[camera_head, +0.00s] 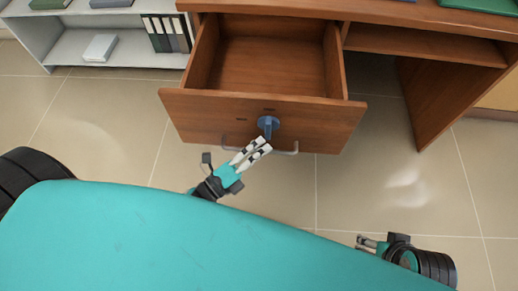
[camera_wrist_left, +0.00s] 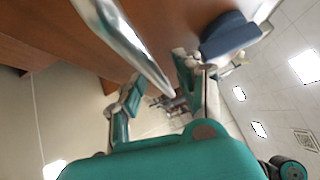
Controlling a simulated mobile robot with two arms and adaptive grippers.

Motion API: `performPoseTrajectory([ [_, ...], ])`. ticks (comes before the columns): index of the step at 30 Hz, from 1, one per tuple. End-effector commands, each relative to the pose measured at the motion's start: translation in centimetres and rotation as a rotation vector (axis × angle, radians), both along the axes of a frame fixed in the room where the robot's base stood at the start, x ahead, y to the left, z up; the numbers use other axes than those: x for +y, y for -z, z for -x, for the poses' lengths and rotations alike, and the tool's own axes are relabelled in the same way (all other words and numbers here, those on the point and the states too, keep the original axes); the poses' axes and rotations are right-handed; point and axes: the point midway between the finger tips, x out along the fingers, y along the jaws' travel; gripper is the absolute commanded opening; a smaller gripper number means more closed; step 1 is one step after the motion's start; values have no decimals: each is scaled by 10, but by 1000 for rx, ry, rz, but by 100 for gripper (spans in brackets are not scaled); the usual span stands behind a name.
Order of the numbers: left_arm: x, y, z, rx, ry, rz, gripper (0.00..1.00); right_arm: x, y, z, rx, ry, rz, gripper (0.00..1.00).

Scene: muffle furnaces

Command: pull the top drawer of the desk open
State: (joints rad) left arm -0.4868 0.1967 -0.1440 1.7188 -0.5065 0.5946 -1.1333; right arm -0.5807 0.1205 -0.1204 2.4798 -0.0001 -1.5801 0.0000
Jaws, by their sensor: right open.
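The desk's top drawer (camera_head: 265,68) stands well out from the brown desk (camera_head: 370,10) in the head view, and its empty inside shows. Its front panel (camera_head: 200,115) carries a silver bar handle (camera_head: 290,151). The handle also crosses the left wrist view (camera_wrist_left: 130,45). My left gripper (camera_head: 262,145) is at the middle of the handle. In the left wrist view its two fingers (camera_wrist_left: 158,82) are apart, with the bar running across between them; contact is unclear. My right gripper (camera_head: 360,242) is open and empty at the lower right, away from the desk.
A white shelf (camera_head: 75,45) with binders stands at the left. The desk's right side panel (camera_head: 445,95) stands right of the drawer. Tiled floor (camera_head: 400,180) is clear at the right.

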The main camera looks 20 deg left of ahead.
Motion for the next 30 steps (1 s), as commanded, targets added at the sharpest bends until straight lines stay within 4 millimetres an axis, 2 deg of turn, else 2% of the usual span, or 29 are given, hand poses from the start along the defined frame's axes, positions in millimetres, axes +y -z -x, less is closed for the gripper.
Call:
performPoseTrajectory([
  [5, 4, 1, 8, 0, 0, 1, 34, 0, -1, -1, -3, 1, -2, 59],
  [15, 37, 11, 67, 4, 0, 0, 34, 0, 0, 0, -1, 1, 0, 59],
  [21, 53, 15, 94, 2, 0, -1, 34, 0, 0, 0, -1, 1, 0, 59],
  [30, 59, 16, 104, 0, 0, 0, 34, 0, 0, 0, -1, 1, 0, 59],
])
